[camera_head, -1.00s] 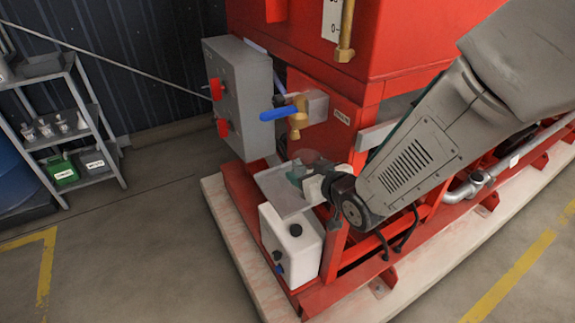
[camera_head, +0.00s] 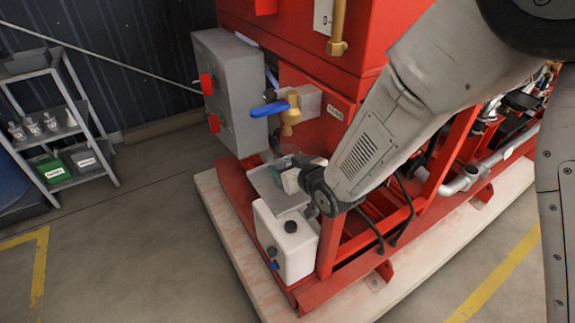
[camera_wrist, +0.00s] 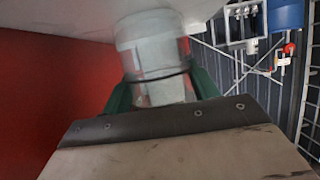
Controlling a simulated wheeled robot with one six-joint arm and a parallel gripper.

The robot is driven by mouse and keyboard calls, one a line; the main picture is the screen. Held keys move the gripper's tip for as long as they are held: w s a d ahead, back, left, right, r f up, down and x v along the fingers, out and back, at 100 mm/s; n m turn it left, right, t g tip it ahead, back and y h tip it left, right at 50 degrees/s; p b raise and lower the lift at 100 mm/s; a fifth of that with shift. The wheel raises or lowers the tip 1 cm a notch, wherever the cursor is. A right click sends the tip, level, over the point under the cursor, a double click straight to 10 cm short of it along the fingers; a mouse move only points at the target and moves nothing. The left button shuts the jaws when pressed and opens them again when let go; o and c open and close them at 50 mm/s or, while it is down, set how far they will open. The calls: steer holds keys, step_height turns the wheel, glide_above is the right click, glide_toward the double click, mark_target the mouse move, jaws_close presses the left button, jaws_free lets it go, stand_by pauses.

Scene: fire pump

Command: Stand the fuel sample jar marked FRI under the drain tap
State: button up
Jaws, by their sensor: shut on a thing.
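My gripper (camera_head: 289,175) is shut on a clear jar (camera_wrist: 150,45). In the wrist view the green fingers sit on both sides of the jar. Its label shows pale and red patches, and I cannot read FRI on it. The drain tap (camera_head: 290,118) is brass with a blue lever and sticks out from the red housing. In the head view the gripper and jar are just below the tap, over a small grey shelf (camera_head: 268,190). The jar is mostly hidden there, and I cannot tell whether it touches the shelf.
A grey control box (camera_head: 232,95) with red knobs is left of the tap. A white tank (camera_head: 285,240) stands below the shelf. A rack (camera_head: 60,120) at far left holds several small jars (camera_head: 33,127), a green can (camera_head: 50,168) and a grey can (camera_head: 88,158). Floor between is clear.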

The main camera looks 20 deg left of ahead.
steer(key=o, duration=1.1)
steer(key=shift+f, duration=0.15)
steer(key=shift+c, duration=0.2)
steer(key=shift+r, duration=0.2)
steer(key=v, duration=1.2)
